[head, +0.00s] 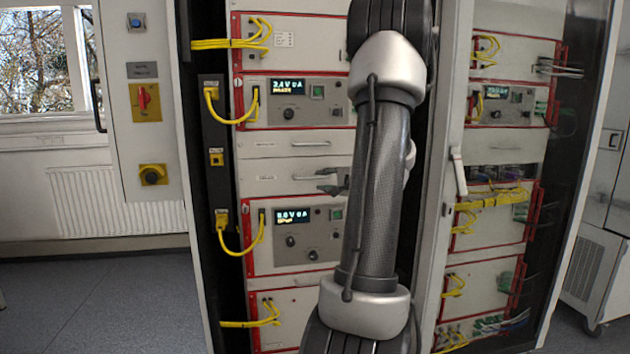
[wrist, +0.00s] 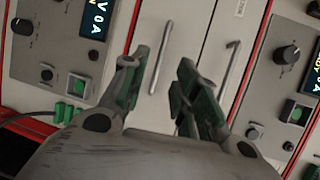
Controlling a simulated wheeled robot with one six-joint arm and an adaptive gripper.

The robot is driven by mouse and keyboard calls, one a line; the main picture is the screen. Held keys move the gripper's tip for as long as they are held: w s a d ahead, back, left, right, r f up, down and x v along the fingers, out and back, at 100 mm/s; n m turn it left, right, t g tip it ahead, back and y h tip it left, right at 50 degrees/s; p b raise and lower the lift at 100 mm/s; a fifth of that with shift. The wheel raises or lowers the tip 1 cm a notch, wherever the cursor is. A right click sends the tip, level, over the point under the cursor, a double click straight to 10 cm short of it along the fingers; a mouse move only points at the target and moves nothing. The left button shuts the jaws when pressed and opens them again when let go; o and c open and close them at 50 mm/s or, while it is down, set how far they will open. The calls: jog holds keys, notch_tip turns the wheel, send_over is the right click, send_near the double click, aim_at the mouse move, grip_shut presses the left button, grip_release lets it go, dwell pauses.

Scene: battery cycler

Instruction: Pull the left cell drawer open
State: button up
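The left rack bay has two stacked light grey drawer fronts, an upper one (head: 285,143) and a lower one (head: 285,181), each with a label and a bar handle. Both look shut. I cannot tell from the pictures which is called the left cell drawer. My gripper (head: 338,183) is in front of the lower drawer, near the right end of its handle (head: 308,177). In the wrist view my gripper (wrist: 162,82) is open, with the nearer handle (wrist: 161,57) between its green-padded fingertips, apparently untouched. The other handle (wrist: 229,68) is to the right. My arm hides the drawers' right ends.
Instrument panels with displays sit above (head: 335,100) and below (head: 328,250) the drawers. Yellow cables (head: 238,120) loop at the left. A cabinet door edge (head: 446,180) and another rack bay (head: 495,150) stand right. Open floor (head: 100,290) lies at the left.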

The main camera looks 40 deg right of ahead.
aim_at(314, 178)
jog(key=x, duration=0.8)
jog(key=shift+s+d+r, duration=0.1)
jog(key=shift+d+r, duration=0.05)
jog(key=shift+d, duration=0.2)
grip_shut()
